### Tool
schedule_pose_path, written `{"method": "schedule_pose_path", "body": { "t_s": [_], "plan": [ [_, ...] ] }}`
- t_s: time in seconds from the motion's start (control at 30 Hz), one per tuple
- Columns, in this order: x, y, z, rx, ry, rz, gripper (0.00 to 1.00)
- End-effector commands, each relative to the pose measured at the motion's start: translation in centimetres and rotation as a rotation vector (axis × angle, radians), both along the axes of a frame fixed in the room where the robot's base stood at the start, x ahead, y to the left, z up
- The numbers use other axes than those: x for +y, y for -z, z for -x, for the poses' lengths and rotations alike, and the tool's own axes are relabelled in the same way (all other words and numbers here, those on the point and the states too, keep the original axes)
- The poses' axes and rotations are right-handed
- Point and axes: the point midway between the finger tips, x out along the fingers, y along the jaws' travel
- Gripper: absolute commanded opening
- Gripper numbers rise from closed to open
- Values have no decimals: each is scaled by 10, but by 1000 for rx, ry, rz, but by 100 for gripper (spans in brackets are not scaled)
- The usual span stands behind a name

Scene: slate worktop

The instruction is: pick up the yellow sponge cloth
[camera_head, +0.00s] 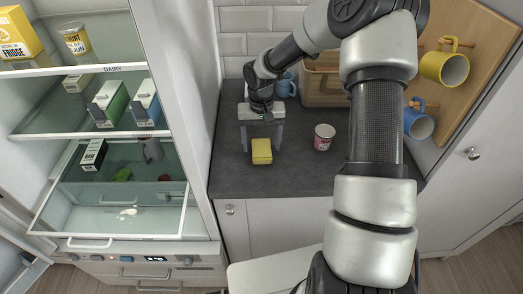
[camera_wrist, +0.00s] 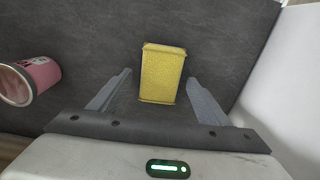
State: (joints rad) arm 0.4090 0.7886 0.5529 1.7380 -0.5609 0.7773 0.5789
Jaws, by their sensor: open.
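The yellow sponge cloth (camera_head: 262,151) is a small thick yellow block on the slate worktop, near its front left in the head view. It also lies centred beyond my fingers in the wrist view (camera_wrist: 162,72). My gripper (camera_head: 262,143) is open, pointing down over the worktop at the sponge cloth. In the wrist view my gripper (camera_wrist: 160,85) has one finger on each side of the sponge cloth's near end, with a gap on both sides. I cannot tell the exact height of the fingertips above the worktop. Nothing is between the fingers except the view of the cloth.
A pink and white cup (camera_head: 323,137) stands right of the sponge cloth. A blue mug (camera_head: 286,86) and a wooden crate (camera_head: 322,88) stand at the back. An open fridge (camera_head: 196,140) borders the worktop on the left. The worktop (camera_head: 290,180) is clear in front.

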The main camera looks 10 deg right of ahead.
Motion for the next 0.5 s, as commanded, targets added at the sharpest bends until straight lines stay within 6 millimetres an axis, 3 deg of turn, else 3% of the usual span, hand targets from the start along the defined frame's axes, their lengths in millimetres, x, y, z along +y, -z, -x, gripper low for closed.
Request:
{"method": "schedule_pose_path", "body": {
  "t_s": [0.13,0.37,0.5],
  "plan": [
    [0,0,0,0,0,0,67],
    [0,-1,0,0,0,0,28],
    [0,-1,0,0,0,0,26]
  ]
}}
